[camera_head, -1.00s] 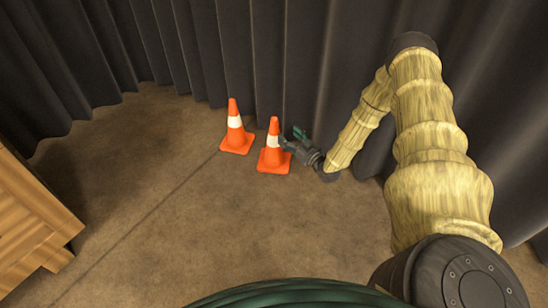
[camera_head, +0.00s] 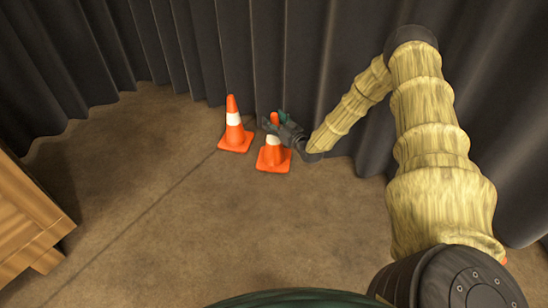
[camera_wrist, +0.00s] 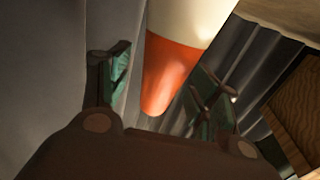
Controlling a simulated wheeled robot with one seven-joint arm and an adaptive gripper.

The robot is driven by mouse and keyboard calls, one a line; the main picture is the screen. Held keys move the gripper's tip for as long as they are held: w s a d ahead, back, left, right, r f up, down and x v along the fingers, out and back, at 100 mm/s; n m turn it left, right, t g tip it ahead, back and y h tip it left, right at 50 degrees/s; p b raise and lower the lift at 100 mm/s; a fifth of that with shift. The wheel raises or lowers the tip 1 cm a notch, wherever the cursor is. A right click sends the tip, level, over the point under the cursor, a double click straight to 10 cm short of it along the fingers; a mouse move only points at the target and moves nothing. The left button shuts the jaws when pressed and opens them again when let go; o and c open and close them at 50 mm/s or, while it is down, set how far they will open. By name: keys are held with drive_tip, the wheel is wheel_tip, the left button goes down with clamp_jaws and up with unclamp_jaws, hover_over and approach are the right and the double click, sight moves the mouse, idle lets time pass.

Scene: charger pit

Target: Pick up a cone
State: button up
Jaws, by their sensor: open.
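Two orange cones with white bands stand upright on the floor. The nearer cone (camera_head: 273,160) is partly hidden by my gripper (camera_head: 275,122), which is at its upper part. The other cone (camera_head: 234,138) stands just to its left and behind. In the wrist view, the orange tip of a cone (camera_wrist: 168,78) and its white band (camera_wrist: 190,20) appear between the two spread fingers of my gripper (camera_wrist: 162,92). The gripper is open, and the fingers do not visibly close on the cone.
A dark pleated curtain (camera_head: 220,45) runs close behind the cones. A wooden crate (camera_head: 25,225) stands at the left edge and also shows in the wrist view (camera_wrist: 300,105). The brown floor (camera_head: 170,230) in front of the cones is clear.

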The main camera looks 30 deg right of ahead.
drive_tip(key=shift+w, duration=0.1)
clamp_jaws()
drive_tip(key=shift+r, duration=0.15)
